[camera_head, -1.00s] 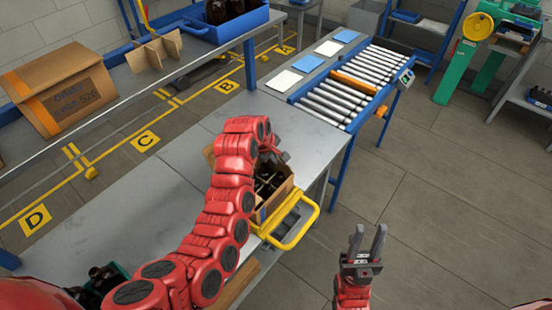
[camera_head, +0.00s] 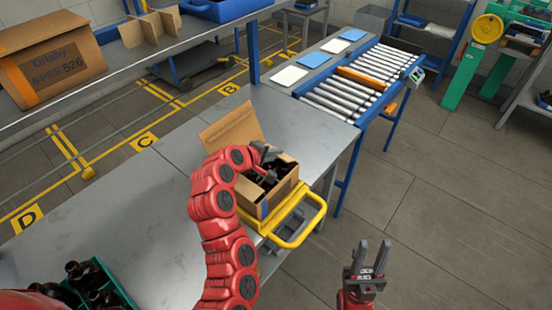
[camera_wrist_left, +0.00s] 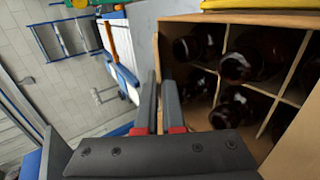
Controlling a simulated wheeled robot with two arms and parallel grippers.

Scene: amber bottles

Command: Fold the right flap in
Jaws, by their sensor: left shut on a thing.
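An open cardboard box (camera_head: 280,192) stands on the grey bench, with dark bottles in its divided cells. A large flap (camera_head: 232,130) stands up at its back left. My left gripper (camera_head: 270,158) is at the box's far edge, toward the conveyor. In the left wrist view its two fingers (camera_wrist_left: 160,105) are close together on the cardboard edge (camera_wrist_left: 157,55) there, which seems to be the right flap; most of it is hidden. Bottles (camera_wrist_left: 240,65) show in the cells beside the fingers. My right gripper (camera_head: 370,258) is open and empty, off the bench over the floor.
A yellow frame with a handle (camera_head: 300,235) is beside the box's front right. A roller conveyor (camera_head: 350,90) lies beyond the bench. A green crate of bottles (camera_head: 118,285) is at the lower left. A shelf (camera_head: 140,60) holds another box (camera_head: 55,60). Bench left of the box is clear.

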